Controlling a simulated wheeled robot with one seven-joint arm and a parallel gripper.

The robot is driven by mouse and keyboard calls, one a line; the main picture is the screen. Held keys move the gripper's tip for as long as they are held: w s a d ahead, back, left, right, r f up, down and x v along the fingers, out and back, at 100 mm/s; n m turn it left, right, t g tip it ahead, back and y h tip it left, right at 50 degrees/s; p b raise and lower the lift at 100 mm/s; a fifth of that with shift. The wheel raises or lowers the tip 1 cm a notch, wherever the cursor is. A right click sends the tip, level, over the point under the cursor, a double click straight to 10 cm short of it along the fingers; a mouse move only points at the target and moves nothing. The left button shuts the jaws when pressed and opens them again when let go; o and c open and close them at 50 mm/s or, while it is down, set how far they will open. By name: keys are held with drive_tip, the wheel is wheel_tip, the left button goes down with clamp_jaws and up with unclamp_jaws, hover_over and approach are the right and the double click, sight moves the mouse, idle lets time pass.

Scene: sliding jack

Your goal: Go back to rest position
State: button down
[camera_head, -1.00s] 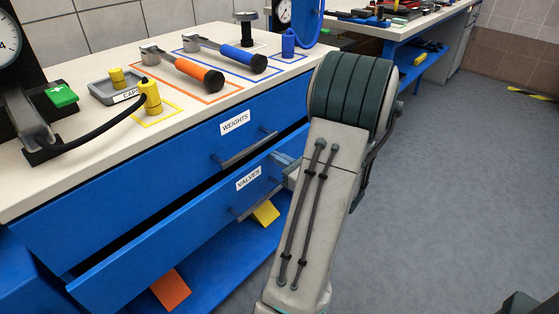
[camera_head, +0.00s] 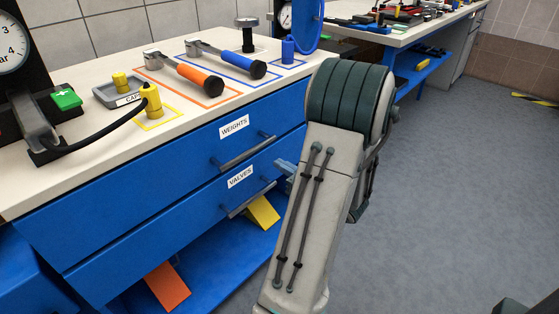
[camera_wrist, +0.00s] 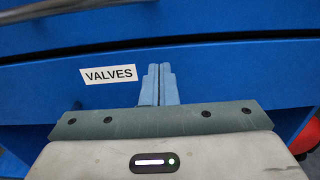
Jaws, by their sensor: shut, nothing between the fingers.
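My gripper (camera_head: 284,167) is at the right end of the blue drawer front labelled VALVES (camera_head: 205,211), partly hidden behind my arm. In the wrist view its two light-blue fingers (camera_wrist: 159,72) are together with nothing between them. They point at the drawer front, just right of the VALVES label (camera_wrist: 109,75). I cannot tell whether they touch it. The VALVES drawer sits flush under the WEIGHTS drawer (camera_head: 150,178), which is also closed. The VALVES handle (camera_head: 248,199) is left of my gripper.
The white worktop (camera_head: 60,180) above carries an orange-marked tool (camera_head: 190,75), a blue-marked tool (camera_head: 228,57), a grey tray (camera_head: 108,95) and a gauge unit. A lower shelf holds an orange (camera_head: 167,286) and a yellow piece (camera_head: 262,213). The grey floor (camera_head: 460,200) at right is clear.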

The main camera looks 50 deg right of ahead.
drive_tip(key=s+p, duration=0.1)
drive_tip(key=s, duration=0.8)
drive_tip(key=shift+a, duration=0.2)
drive_tip(key=w+a+r+n+g+y+p, duration=0.1)
drive_tip(key=w+a+r+n+y+p, duration=0.1)
drive_tip(key=a+r, duration=0.1)
drive_tip(key=w+a+r+n+g+y+p, duration=0.2)
drive_tip(key=w+a+n+y, duration=0.1)
drive_tip(key=a, duration=0.2)
drive_tip(key=w+a+r+n+g+y+p, duration=0.1)
drive_tip(key=w+a+r+n+y+p, duration=0.1)
drive_tip(key=a+r+n+y+p, duration=0.1)
drive_tip(key=shift+w+a+r, duration=0.15)
drive_tip(key=shift+a, duration=0.3)
drive_tip(key=shift+w+a+r, duration=0.15)
drive_tip(key=shift+a, duration=0.25)
drive_tip(key=s+a+r+n+g+p, duration=0.1)
drive_tip(key=a+r+n+g+p, duration=0.5)
drive_tip(key=a+n, duration=0.25)
drive_tip(key=s+a+r+n+g+p, duration=0.1)
drive_tip(key=a+r+n+g+p, duration=0.5)
drive_tip(key=a, duration=0.4)
drive_tip(key=s+a+r+n+h+p, duration=0.1)
drive_tip(key=a+r+n+h+p, duration=0.2)
drive_tip(key=r+n+h+p, duration=0.4)
wheel_tip(320, 180, up, 6)
drive_tip(key=n+p, duration=0.2)
drive_tip(key=n, duration=0.5)
drive_tip(key=shift+a+t, duration=0.4)
